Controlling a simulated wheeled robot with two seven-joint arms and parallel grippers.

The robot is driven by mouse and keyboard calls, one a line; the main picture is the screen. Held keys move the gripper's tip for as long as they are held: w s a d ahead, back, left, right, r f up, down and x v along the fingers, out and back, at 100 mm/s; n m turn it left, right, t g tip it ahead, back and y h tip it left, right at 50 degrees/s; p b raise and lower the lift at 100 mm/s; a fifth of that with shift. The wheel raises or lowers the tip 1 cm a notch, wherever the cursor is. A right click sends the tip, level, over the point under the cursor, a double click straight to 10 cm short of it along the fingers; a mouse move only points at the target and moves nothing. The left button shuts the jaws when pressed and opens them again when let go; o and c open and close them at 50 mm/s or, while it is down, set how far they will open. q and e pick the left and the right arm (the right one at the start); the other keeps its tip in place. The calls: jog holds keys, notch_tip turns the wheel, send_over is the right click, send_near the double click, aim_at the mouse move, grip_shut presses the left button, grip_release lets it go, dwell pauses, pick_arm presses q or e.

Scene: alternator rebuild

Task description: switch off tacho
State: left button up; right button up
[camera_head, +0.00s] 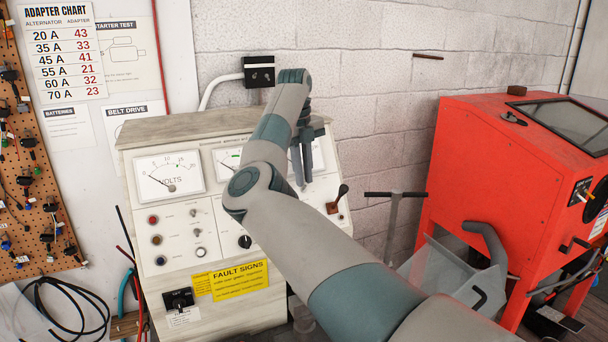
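The test bench panel (225,215) is white with a pale wood-look frame. It carries a VOLTS gauge (169,175) at its left and a second gauge (226,158) at its middle, partly behind my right arm. A further gauge face (319,160) shows partly behind my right gripper (302,180). I cannot read a tacho label or tell a tacho switch's position. Small toggle switches (195,231) sit below the VOLTS gauge. My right gripper points down in front of the panel's upper right. Its fingers look near each other, and no held thing shows. My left gripper is out of view.
A black-knobbed lever (342,191) stands at the panel's right edge. A black rotary knob (245,241) and a black switch box (179,299) sit lower. A red cabinet (480,190) stands at right. A pegboard (35,180) of adapters hangs at left.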

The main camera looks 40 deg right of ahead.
jog(key=shift+d+f, duration=0.1)
jog(key=shift+f, duration=0.75)
grip_shut()
